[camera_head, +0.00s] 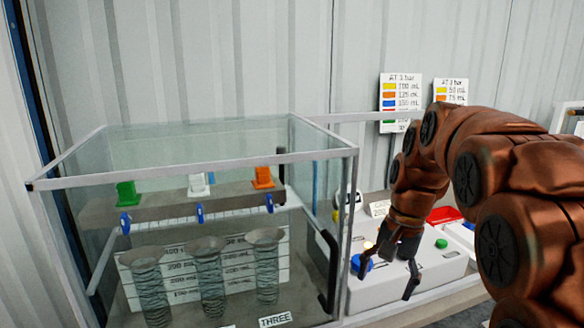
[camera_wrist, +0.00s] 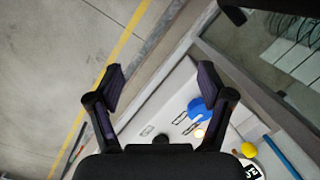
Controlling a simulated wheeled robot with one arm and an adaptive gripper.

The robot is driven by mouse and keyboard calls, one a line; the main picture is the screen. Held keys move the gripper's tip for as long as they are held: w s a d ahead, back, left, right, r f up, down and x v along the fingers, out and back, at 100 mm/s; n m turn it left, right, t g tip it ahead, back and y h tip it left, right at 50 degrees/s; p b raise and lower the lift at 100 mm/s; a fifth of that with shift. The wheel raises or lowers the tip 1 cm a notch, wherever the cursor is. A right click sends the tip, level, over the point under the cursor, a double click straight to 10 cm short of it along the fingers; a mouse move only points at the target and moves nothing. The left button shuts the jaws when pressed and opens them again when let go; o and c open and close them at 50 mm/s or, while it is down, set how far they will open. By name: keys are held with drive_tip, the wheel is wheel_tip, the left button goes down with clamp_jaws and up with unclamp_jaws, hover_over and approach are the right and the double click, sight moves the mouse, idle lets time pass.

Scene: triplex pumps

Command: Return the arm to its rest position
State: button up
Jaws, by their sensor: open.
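My copper-coloured arm (camera_head: 490,190) reaches in from the right side of the head view and bends down at its far end. My gripper (camera_head: 388,284) hangs in front of the white control box (camera_head: 440,268), its dark fingers spread apart. In the wrist view my gripper (camera_wrist: 162,86) is open, with nothing between its fingertips. The blue knob (camera_head: 361,264) of the control box is close to the left finger in the head view. The blue knob also shows in the wrist view (camera_wrist: 200,108), near the right finger. Whether a finger touches it I cannot tell.
A glass tank (camera_head: 210,150) stands left of my gripper, with a black handle (camera_head: 330,270) on its near side. It holds green, white and orange pieces above three ribbed columns. Charts (camera_head: 400,100) hang on the wall. Open floor (camera_wrist: 60,60) with a yellow line shows below.

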drive_tip(key=s+f+n+h+p, duration=0.1)
drive_tip(key=s+f+n+p, duration=0.1)
drive_tip(key=s, duration=1.2)
drive_tip(key=s+f+n+g+p, duration=0.1)
drive_tip(key=s+f+n+p, duration=0.1)
drive_tip(key=s, duration=1.1)
drive_tip(key=shift+s+d+f+n+h+p, duration=0.15)
drive_tip(key=shift+s+f+n+h+p, duration=0.25)
drive_tip(key=shift+f+n, duration=0.65)
drive_tip(key=shift+r, duration=0.2)
drive_tip(key=shift+c, duration=0.2)
